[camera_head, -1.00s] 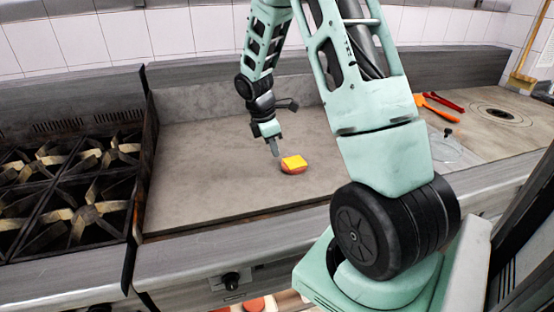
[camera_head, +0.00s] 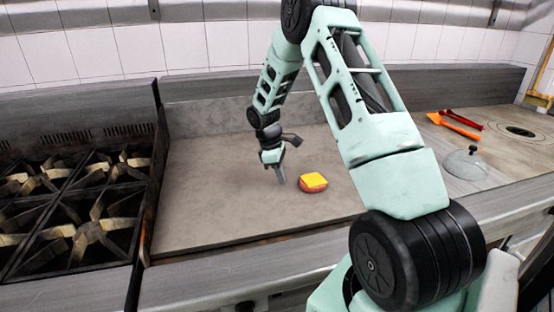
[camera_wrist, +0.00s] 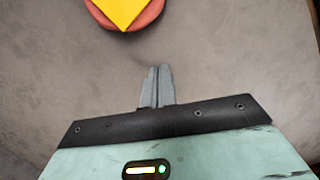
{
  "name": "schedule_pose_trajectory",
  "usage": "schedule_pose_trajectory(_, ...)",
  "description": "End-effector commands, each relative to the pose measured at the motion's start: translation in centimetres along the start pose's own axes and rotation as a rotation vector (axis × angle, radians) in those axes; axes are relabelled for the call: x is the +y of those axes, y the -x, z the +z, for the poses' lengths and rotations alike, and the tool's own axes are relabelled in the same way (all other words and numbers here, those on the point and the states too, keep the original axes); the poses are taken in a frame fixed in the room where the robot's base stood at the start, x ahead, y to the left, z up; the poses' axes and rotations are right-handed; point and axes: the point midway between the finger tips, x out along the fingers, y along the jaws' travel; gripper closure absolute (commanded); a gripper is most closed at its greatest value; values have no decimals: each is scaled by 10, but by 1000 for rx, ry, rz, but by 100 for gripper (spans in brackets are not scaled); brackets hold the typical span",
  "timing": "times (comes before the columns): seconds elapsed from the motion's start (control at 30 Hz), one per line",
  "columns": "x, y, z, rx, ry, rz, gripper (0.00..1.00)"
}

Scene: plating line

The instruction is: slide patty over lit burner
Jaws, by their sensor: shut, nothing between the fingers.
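The patty (camera_head: 313,186) is reddish-brown with a yellow cheese slice on top. It lies on the flat grey griddle (camera_head: 210,180), and it also shows cut off at the top of the wrist view (camera_wrist: 150,19). My gripper (camera_head: 282,180) is shut and empty, pointing down just left of the patty. In the wrist view the closed fingers (camera_wrist: 157,75) are apart from the patty, with bare griddle between. No flame shows on any burner, so I cannot tell which one is lit.
Black burner grates (camera_head: 75,225) stand left of the griddle, beyond a raised dark divider (camera_head: 151,180). The griddle's left part is clear.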

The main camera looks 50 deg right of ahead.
Motion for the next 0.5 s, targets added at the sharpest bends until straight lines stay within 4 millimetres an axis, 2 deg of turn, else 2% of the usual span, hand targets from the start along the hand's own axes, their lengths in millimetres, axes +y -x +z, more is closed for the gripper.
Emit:
schedule_pose_trajectory(0.03,-1,-9,1,-2,1,-4,100)
schedule_pose_trajectory(0.1,0,-8,16,-2,-3,-2,100)
schedule_pose_trajectory(0.2,0,-12,28,-1,-2,-2,100)
schedule_pose_trajectory(0.5,0,-17,39,0,2,1,100)
